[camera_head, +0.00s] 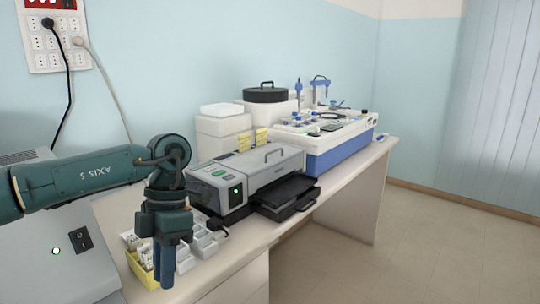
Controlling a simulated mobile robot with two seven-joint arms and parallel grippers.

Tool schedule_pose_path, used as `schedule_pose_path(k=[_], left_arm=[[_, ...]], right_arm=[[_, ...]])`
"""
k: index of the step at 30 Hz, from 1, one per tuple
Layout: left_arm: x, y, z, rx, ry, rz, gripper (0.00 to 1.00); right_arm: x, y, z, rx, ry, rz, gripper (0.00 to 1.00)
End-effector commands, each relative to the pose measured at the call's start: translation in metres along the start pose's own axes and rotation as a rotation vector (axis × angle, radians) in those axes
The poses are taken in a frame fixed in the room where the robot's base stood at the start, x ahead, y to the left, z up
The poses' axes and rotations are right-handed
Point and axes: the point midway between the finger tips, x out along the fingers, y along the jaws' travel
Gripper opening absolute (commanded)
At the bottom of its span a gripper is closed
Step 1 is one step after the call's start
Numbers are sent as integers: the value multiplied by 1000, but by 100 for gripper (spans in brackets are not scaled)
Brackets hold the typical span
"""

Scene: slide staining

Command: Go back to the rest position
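My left arm comes in from the left edge in the head view, its dark teal links ending in a wrist that hangs down. My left gripper (164,270) points down over the near end of the bench, in front of a yellow tray (140,271) and small white containers. Its two dark blue fingers look side by side with no gap, and I see nothing between them. The fingers hide part of the tray, and I cannot tell how high above it they are. My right gripper is not in view.
A grey machine with a dark tray (287,194) stands on the bench (330,184) behind the gripper. White boxes (224,127) and a blue-and-white staining station (338,153) stand farther back. A grey cabinet (45,230) is at the left. The floor at right is clear.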

Motion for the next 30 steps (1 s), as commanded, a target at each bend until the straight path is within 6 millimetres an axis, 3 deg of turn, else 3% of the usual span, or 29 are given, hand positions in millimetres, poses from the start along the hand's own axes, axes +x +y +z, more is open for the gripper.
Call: schedule_pose_path(k=[1,5,9,13,17,20,23,26,30], left_arm=[[16,-16,13,42,-21,-65,17],[48,-68,47,143,-116,-274,17],[72,-146,79,221,-255,-603,17],[68,-213,99,210,-402,-968,17],[44,-252,112,101,-541,-1334,17],[23,-258,120,-50,-638,-1603,17],[8,-243,128,-261,-722,-1851,17],[8,-212,134,-529,-787,-2067,17],[40,-154,134,-992,-840,-2295,17]], right_arm=[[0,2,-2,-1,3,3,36],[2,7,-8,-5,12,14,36],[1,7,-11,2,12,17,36],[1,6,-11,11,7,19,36],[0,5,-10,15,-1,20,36],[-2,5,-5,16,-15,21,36],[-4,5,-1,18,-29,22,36],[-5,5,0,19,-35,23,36],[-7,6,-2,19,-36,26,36]])
